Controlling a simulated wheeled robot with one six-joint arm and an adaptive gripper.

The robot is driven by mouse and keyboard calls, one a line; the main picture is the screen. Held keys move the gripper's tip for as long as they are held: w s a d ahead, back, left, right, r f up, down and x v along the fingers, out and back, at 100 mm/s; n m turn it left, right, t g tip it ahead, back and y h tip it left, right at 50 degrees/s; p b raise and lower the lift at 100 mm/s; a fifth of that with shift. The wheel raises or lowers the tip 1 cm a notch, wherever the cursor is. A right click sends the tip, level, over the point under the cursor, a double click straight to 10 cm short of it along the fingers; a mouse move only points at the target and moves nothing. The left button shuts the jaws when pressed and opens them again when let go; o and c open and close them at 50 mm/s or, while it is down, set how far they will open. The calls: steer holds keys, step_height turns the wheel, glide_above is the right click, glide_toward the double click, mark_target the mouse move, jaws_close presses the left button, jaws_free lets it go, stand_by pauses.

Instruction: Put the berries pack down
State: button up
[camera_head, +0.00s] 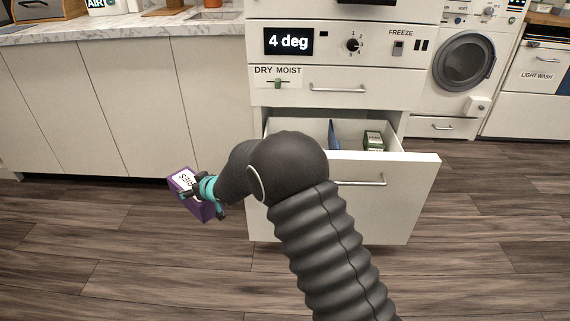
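My dark arm hides part of the gripper and of the drawer front. The pack is tilted. I cannot tell its exact height above the floor.
A lower drawer (415,187) stands pulled out, with a green box (373,141) and a blue item (333,135) inside. A marble counter (150,29) runs at the back left. A washing machine (464,62) stands at the right. Open floor lies in front.

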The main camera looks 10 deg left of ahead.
mark_target(192, 177)
steer(key=w+a+r, duration=0.1)
steer(key=r, duration=0.1)
steer(key=w+a+r, duration=0.1)
steer(key=w, duration=0.1)
steer(key=shift+w+a+r, duration=0.1)
steer(key=shift+a+r, duration=0.25)
steer(key=shift+a, duration=0.05)
steer(key=shift+w+r, duration=0.1)
steer(key=shift+w, duration=0.2)
steer(key=shift+d+f+m+t+h, duration=0.3)
steer(key=shift+d+f+m+t, duration=0.05)
steer(key=shift+m+t, duration=0.05)
